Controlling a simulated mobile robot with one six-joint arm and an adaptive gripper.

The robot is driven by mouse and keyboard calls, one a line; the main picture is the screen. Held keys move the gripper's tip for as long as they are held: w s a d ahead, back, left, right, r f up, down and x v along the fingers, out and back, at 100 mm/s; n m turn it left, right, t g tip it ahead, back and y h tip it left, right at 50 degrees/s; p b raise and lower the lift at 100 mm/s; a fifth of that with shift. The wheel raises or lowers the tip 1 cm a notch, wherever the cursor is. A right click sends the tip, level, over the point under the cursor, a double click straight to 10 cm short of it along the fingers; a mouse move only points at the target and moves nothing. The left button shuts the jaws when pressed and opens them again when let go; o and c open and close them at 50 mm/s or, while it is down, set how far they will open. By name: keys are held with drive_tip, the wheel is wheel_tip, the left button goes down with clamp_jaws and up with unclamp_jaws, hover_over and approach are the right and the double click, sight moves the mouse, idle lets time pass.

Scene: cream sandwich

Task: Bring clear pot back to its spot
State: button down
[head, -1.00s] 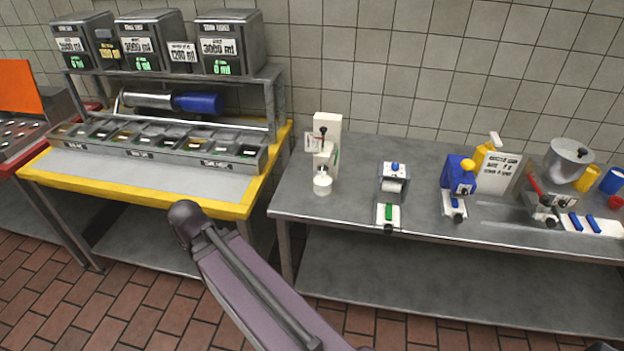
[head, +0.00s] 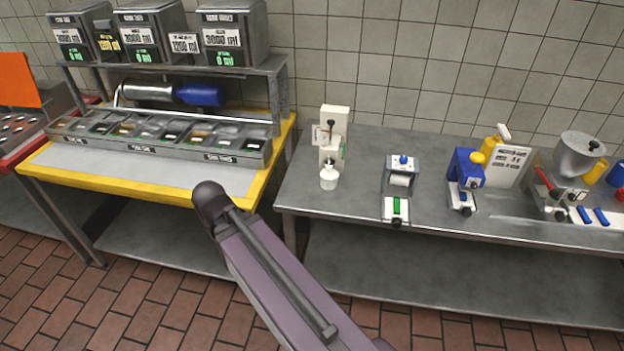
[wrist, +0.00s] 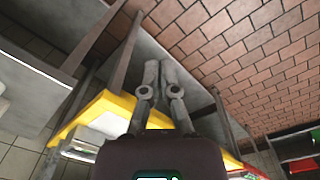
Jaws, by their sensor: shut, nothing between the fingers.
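No clear pot can be made out with certainty. A small whitish jar (head: 329,179) stands under the white upright machine (head: 333,135) on the grey bench; I cannot tell whether it is clear. A grey pot-like vessel (head: 578,157) with a dark knob sits on a stand at the bench's right end. My gripper (wrist: 160,67) shows in the wrist view, shut and empty, with its fingers close together near the yellow-edged table (wrist: 100,104). The head view shows my arm link, but the gripper itself is not visible there.
The grey bench (head: 300,200) carries a white device with a green switch (head: 398,180) and a blue machine (head: 466,170). The yellow-edged table (head: 150,190) at left holds a row of bins (head: 160,142) under labelled dispensers (head: 150,30). Its front surface is bare.

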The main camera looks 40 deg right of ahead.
drive_tip(key=shift+w+d+f+m+g+h+b, duration=0.2)
drive_tip(key=shift+w+d+f+h+b, duration=1.6)
drive_tip(key=shift+w+d+h+b, duration=2.25)
drive_tip(key=shift+w+d+f+m+g+h+b, duration=0.25)
drive_tip(key=shift+w+d+f+h+b, duration=2.05)
drive_tip(key=shift+b, duration=3.3)
drive_tip(key=shift+w+d+f+m+g+h+b, duration=0.1)
drive_tip(key=shift+w+d+f+g+h+b, duration=0.25)
drive_tip(key=shift+w+d+f+h+b, duration=2.05)
drive_tip(key=w+d+r+b, duration=0.1)
drive_tip(key=b, duration=0.1)
drive_tip(key=w+d+r+b, duration=0.1)
drive_tip(key=w+b, duration=0.1)
drive_tip(key=shift+w+d+r+b, duration=0.15)
drive_tip(key=shift+b, duration=0.25)
drive_tip(key=shift+d, duration=0.15)
drive_tip(key=d, duration=0.6)
drive_tip(key=s+d, duration=0.1)
drive_tip(key=d, duration=1.2)
drive_tip(key=shift+s+d, duration=0.15)
drive_tip(key=shift+s, duration=0.15)
drive_tip(key=shift+s+d, duration=1.05)
drive_tip(key=shift+s, duration=0.1)
drive_tip(key=shift+s+d, duration=0.45)
